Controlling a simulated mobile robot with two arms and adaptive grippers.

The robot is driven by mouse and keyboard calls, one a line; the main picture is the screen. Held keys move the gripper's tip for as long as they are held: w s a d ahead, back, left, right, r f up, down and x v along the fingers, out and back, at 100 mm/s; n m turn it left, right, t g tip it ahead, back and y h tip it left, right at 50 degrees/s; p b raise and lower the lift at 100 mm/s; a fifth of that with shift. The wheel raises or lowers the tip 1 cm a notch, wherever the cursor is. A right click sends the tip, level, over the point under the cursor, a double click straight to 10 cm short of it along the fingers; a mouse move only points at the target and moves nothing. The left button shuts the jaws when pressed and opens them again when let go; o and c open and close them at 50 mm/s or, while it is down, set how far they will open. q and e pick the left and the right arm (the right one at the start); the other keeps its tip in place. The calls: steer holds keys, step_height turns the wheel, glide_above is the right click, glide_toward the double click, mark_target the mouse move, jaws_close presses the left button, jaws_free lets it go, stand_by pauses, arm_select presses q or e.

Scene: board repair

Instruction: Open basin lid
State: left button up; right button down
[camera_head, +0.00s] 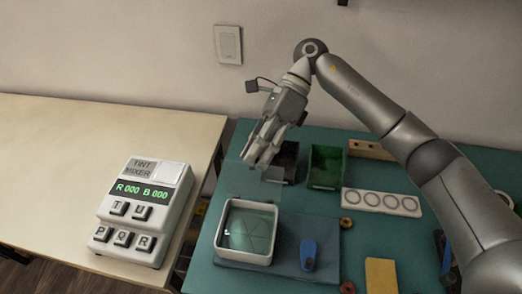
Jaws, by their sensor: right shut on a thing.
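The basin (220,238) is a white square tray with rounded corners near the front of the teal table, and its inside looks greenish and glassy. A faint see-through panel, which looks like the lid (238,182), stands tilted up behind the basin's back edge. My right gripper (256,164) comes down from above and is shut at the panel's upper edge, by a pale strip that looks like its handle (274,174). The exact grip is partly hidden by the fingers. My left gripper is not in view.
A tint mixer (146,212) stands on the pale table at left. A dark bin (289,163) and a green bin (327,167) sit behind the basin. A white strip with rings (382,202), a blue tool (308,254) and a yellow block (381,275) lie at right.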

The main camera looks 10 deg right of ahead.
steer(key=shift+s+d+f, duration=0.15)
steer(key=shift+f, duration=0.7)
steer(key=c, duration=1.7)
jaws_free()
steer(key=shift+c, duration=0.2)
steer(key=o, duration=0.5)
steer(key=shift+a+f, duration=0.1)
steer(key=shift+a, duration=0.15)
steer(key=shift+d, duration=0.1)
steer(key=v, duration=1.2)
steer(key=shift+w+a+r, duration=0.2)
steer(key=shift+a+r, duration=0.05)
steer(key=shift+r, duration=0.2)
